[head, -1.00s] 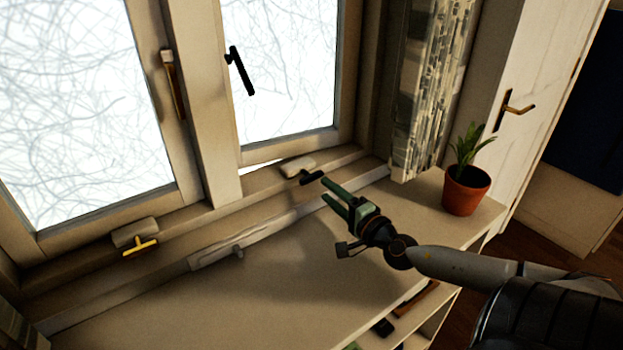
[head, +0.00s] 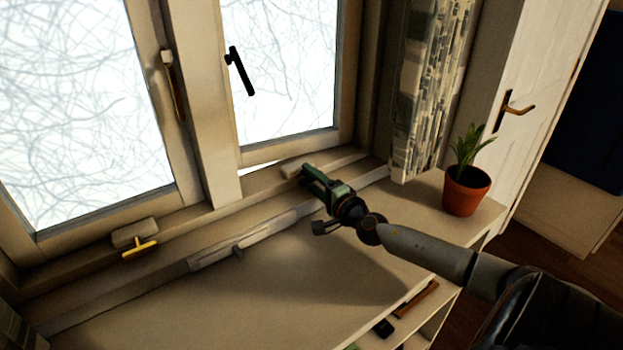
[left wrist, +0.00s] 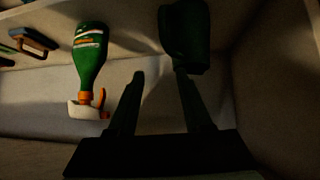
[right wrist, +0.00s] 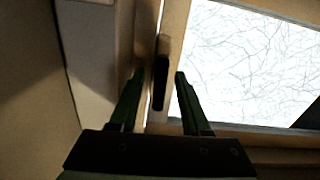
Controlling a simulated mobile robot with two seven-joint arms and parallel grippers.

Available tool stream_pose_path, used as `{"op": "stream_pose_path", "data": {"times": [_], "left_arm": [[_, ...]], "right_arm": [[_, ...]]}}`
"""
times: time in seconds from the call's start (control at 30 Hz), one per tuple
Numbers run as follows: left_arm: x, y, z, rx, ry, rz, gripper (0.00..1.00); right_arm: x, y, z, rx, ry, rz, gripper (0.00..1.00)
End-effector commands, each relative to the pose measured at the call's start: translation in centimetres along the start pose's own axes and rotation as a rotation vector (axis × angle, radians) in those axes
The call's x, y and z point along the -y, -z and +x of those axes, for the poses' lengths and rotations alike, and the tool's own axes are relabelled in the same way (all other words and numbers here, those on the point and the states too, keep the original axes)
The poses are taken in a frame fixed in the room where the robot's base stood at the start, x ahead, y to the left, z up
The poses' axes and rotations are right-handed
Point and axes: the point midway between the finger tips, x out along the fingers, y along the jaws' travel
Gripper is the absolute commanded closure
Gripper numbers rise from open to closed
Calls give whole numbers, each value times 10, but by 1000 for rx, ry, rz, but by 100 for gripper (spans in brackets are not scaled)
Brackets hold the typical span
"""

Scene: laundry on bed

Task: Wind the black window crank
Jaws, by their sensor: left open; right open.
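The black window crank (right wrist: 160,82) shows in the right wrist view, in front of its light housing, between the two spread fingers of my right gripper (right wrist: 159,90). I cannot tell whether a finger touches it. In the head view my right gripper (head: 309,175) is over the right-hand end of the sill and hides the black crank, leaving part of the pale housing (head: 292,169) in sight. My left gripper (left wrist: 160,80) is open with nothing held between its fingers in the left wrist view. It is outside the head view.
A yellow crank (head: 140,247) sits on the sill at the left. A black handle (head: 240,72) is on the right window pane. A potted plant (head: 466,188) stands at the shelf top's right end. In the left wrist view a green spray bottle (left wrist: 89,52) is near my left gripper.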

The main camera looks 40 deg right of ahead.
Motion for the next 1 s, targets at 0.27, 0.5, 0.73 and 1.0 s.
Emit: {"op": "stream_pose_path", "data": {"times": [0.27, 0.5, 0.73, 1.0], "left_arm": [[0, 0, 0, -1, 0, 0, 50], [0, 1, 0, -2, 0, 1, 50], [0, 1, 0, -2, 0, 1, 50], [0, 1, 0, -2, 0, 1, 50]], "right_arm": [[0, 0, 0, -1, 0, 0, 72], [0, 0, 0, -1, 0, 0, 99], [0, 0, 0, -1, 0, 0, 100], [0, 0, 0, -1, 0, 5, 100]]}}
